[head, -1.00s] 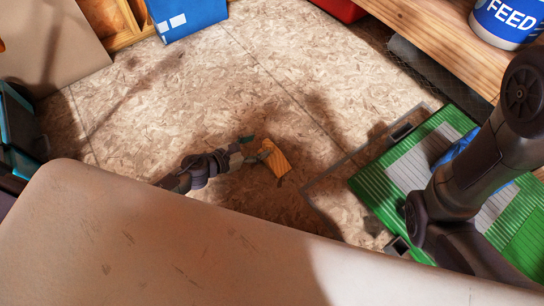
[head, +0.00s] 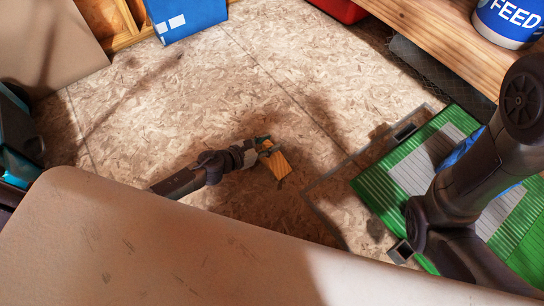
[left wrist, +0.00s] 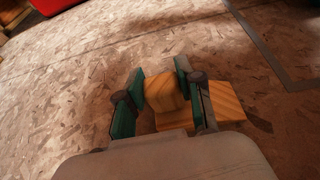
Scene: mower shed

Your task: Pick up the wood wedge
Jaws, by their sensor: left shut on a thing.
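The wood wedge (head: 277,163) is a small orange-brown wooden block near the middle of the head view, over the chipboard floor. My left gripper (head: 264,145) reaches it from the left and is shut on its near end. In the left wrist view the wedge (left wrist: 226,103) shows pale wood grain. The teal fingers of my left gripper (left wrist: 163,92) stand on both sides of its raised part. I cannot tell whether the wedge still touches the floor. My right gripper is not in view; only my right arm shows at the right.
A green and grey mat (head: 384,194) lies at the right, under my right arm. A wooden shelf (head: 432,30) bears a FEED bucket (head: 506,22) at the upper right. A blue box (head: 188,18) stands at the back. A large pale surface fills the lower left. The middle floor is clear.

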